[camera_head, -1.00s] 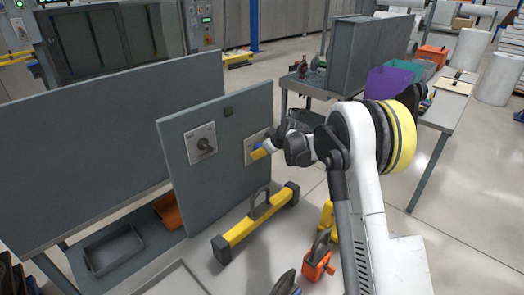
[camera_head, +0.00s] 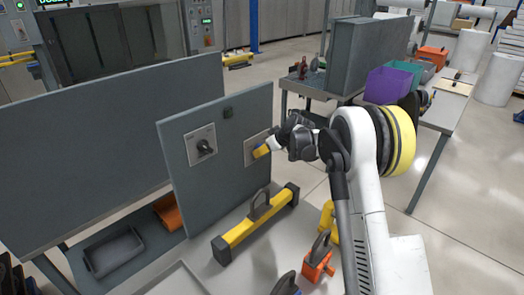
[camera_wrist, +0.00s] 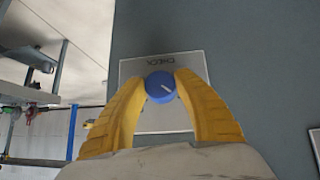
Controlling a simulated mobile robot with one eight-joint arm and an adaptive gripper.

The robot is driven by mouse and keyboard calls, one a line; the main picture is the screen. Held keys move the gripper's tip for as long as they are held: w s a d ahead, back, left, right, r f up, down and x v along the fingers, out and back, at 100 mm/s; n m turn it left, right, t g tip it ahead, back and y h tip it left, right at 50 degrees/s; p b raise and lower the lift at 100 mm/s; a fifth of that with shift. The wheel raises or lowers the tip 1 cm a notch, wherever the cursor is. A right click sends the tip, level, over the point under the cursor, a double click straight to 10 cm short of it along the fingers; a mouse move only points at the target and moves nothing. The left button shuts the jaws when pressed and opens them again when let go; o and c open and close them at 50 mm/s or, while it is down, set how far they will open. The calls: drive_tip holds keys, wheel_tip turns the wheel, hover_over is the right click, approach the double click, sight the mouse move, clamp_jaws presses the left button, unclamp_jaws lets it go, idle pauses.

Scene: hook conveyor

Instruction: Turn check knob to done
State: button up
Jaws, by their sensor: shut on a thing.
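The check knob (camera_wrist: 161,86) is a round blue knob with a white pointer line. It sits on a pale plate (camera_wrist: 170,119) lettered "CHECK" in the wrist view. My gripper (camera_wrist: 160,88) has its two yellow fingers on either side of the knob, shut on it. The white line slants, from the knob's middle toward one finger. In the head view my gripper (camera_head: 261,150) is at the right-hand plate (camera_head: 250,157) of the grey upright panel, and the knob is mostly hidden behind the fingers. I cannot read any "done" mark.
A second plate with a dark knob (camera_head: 205,147) is on the same panel, to the left. A yellow bar with a handle (camera_head: 240,232) lies below the panel. An orange-and-grey hook piece (camera_head: 318,263) stands near my arm. A grey bench (camera_head: 340,60) with bins is behind.

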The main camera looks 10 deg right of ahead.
drive_tip(key=m+g+y, duration=0.1)
drive_tip(key=m+y, duration=0.1)
drive_tip(key=y, duration=0.1)
drive_tip(key=shift+d+g, duration=0.1)
drive_tip(key=shift+g, duration=0.3)
drive_tip(key=m+y+b, duration=0.1)
drive_tip(key=y, duration=0.1)
drive_tip(key=m+g+y, duration=0.1)
drive_tip(key=shift+f+g+y+b, duration=0.2)
drive_tip(key=shift+g+y+b, duration=0.1)
drive_tip(key=shift+y+b, duration=0.1)
drive_tip(key=shift+f+m+g+y+b, duration=0.1)
drive_tip(key=shift+m+g+y+b, duration=0.2)
drive_tip(key=shift+m+y+b, duration=0.3)
drive_tip(key=m+y+b, duration=0.1)
drive_tip(key=b, duration=0.1)
drive_tip(key=shift+f+y+b, duration=0.1)
drive_tip(key=shift+y+b, duration=0.3)
drive_tip(key=m+y+b, duration=0.1)
drive_tip(key=b, duration=0.1)
drive_tip(key=shift+b, duration=0.4)
drive_tip(key=shift+g, duration=0.3)
drive_tip(key=shift+r+b, duration=0.3)
drive_tip(key=shift+b, duration=0.25)
drive_tip(key=o, duration=1.2)
